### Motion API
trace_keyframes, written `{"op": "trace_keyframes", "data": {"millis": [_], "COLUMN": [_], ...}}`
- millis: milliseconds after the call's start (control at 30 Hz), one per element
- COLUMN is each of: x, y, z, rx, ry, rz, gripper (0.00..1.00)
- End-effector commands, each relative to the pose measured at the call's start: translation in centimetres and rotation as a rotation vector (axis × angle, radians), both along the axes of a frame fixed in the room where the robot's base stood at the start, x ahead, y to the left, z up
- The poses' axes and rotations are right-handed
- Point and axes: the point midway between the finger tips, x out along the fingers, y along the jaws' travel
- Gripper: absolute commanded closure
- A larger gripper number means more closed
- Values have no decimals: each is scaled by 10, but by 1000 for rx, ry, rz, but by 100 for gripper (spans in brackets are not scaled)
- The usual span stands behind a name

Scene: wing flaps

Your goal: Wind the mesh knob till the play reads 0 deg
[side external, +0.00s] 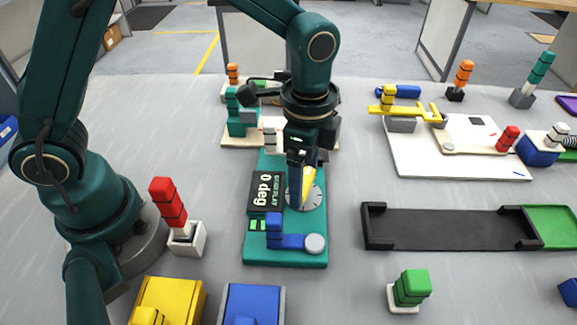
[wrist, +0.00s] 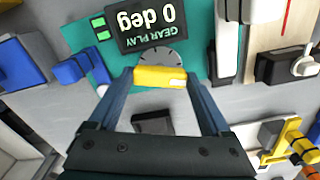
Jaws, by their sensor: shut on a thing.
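The gear play display (side external: 267,191) is a black panel on a teal base plate (side external: 285,258) and reads "0 deg". It also shows upside down in the wrist view (wrist: 140,22), again reading 0 deg. Two green lights (wrist: 100,28) are lit beside it. The yellow mesh knob (wrist: 160,77) sits at a grey round dial (side external: 316,196) with tick marks. My gripper (side external: 302,180) points down over the dial. In the wrist view its two fingers (wrist: 163,80) are shut on the knob's two ends. The fingers partly hide the knob in the side view.
A blue lever with a grey round end (side external: 315,243) lies at the plate's front. A red handle (side external: 168,203) stands left. A black tray (side external: 440,228) and a white board (side external: 470,165) lie right. A green block (side external: 411,287) stands in front. Grey table is clear between them.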

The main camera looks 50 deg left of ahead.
Motion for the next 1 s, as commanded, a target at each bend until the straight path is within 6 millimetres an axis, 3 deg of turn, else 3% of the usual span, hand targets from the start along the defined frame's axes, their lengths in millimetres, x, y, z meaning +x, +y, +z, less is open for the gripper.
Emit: {"op": "trace_keyframes", "data": {"millis": [467,500,767,1000], "x": [1,1,1,2], "y": [0,0,0,-1], "z": [1,1,1,28], "rx": [-3,-3,-1,-4], "ry": [-4,-4,-3,-8], "rz": [-10,-9,-9,-9], "gripper": [73,2,0,0]}}
